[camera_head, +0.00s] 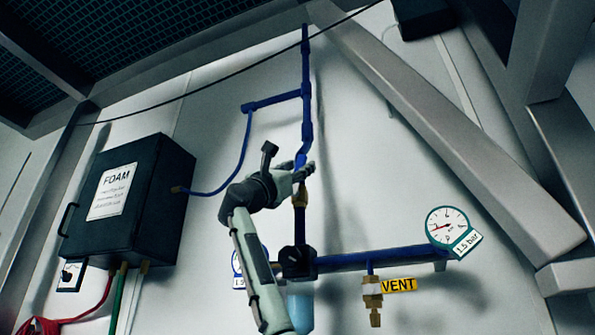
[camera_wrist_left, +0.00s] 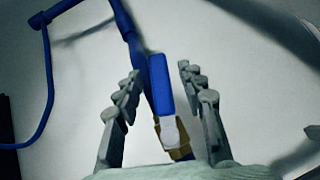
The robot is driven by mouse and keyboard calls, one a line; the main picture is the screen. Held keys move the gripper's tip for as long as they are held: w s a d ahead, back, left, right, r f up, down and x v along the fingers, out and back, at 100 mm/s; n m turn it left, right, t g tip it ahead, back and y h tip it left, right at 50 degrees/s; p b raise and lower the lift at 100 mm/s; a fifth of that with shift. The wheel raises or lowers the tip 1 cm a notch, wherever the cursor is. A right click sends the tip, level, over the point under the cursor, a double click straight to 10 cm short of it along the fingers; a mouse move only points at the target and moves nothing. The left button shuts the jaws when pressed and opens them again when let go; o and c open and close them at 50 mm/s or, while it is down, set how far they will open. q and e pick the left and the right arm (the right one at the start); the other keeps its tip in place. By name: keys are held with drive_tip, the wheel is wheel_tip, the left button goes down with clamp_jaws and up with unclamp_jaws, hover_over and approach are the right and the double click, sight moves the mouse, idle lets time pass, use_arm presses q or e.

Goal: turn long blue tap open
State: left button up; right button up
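The long blue tap shows in the left wrist view as a flat blue lever (camera_wrist_left: 160,84) with a pale metal base on a brass valve body (camera_wrist_left: 178,146). In the head view the blue lever (camera_head: 301,157) lies along the vertical blue pipe, above the brass valve body (camera_head: 300,197). My left gripper (camera_head: 304,172) is at the lever in the head view. In the left wrist view its fingers (camera_wrist_left: 158,82) stand apart on either side of the lever, with gaps on both sides. My right gripper is not in view.
A black FOAM box (camera_head: 130,200) hangs at the left, with a thin blue hose running to the pipe. A horizontal blue pipe (camera_head: 375,259) leads right to a gauge (camera_head: 447,226). A brass VENT valve (camera_head: 373,292) hangs below. Grey diagonal beams (camera_head: 460,135) stand at the right.

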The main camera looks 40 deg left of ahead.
use_arm(q)
clamp_jaws()
idle(0.3)
drive_tip(key=shift+r+n+y, duration=0.1)
drive_tip(key=shift+n+y, duration=0.4)
drive_tip(key=shift+n, duration=0.1)
drive_tip(key=shift+a+r+n+y+p, duration=0.1)
drive_tip(key=shift+n+y+p, duration=0.1)
drive_tip(key=shift+n+y, duration=0.3)
drive_tip(key=shift+a+r+n+y+p, duration=0.1)
drive_tip(key=shift+n+y+p, duration=0.1)
drive_tip(key=shift+n+y, duration=0.3)
drive_tip(key=n+y, duration=0.2)
drive_tip(key=a+n+y+p, duration=0.1)
drive_tip(key=n+y, duration=0.1)
drive_tip(key=n, duration=0.1)
drive_tip(key=shift+s+f+y, duration=0.15)
drive_tip(key=shift+s+y, duration=0.05)
drive_tip(key=shift+y, duration=0.1)
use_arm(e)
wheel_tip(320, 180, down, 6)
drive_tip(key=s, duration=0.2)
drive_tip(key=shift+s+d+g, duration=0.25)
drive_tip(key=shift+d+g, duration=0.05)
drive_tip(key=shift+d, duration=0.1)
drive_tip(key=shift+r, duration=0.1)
